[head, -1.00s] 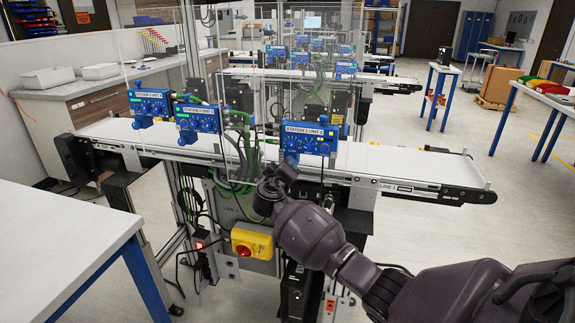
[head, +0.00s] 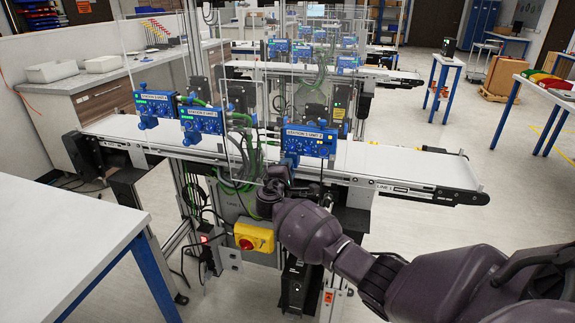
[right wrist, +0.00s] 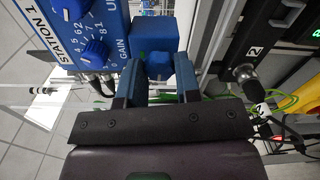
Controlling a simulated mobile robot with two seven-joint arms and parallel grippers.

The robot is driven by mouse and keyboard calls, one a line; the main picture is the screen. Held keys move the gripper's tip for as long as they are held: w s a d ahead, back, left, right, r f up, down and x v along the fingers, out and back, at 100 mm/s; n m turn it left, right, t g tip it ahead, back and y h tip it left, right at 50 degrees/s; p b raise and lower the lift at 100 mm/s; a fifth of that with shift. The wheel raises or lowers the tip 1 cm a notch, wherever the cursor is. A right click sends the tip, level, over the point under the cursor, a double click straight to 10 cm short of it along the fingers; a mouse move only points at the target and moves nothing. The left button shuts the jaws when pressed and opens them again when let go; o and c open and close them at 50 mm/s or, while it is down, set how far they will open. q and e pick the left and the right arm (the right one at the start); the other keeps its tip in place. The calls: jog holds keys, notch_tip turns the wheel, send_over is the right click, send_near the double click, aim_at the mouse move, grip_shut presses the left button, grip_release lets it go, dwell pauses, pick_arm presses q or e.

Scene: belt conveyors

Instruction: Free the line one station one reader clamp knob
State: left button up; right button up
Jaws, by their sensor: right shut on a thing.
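A blue reader unit (head: 309,142) marked Station 1 is at the front edge of the line 1 conveyor. In the right wrist view its numbered face (right wrist: 85,35) with the GAIN dial is at the upper left. A blue clamp block (right wrist: 150,28) sits beside the face, with a small blue clamp knob (right wrist: 159,66) in front. My right gripper (right wrist: 160,82) has one finger on each side of this knob and is shut on it. In the head view the right gripper (head: 278,178) is low beside the unit, and its fingers are hidden. My left gripper is not in view.
More blue reader units (head: 155,105) (head: 202,122) stand to the left, with green cables and clear panels. A yellow box with a red button (head: 253,237) is below the conveyor (head: 405,165). A white table (head: 60,240) stands front left. Open floor lies to the right.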

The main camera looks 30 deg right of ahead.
jog(key=shift+n+p, duration=0.6)
jog(key=shift+n, duration=0.6)
jog(key=o, duration=0.9)
jog(key=v, duration=1)
jog(key=shift+s+a+b, duration=0.25)
jog(key=shift+s+b, duration=0.05)
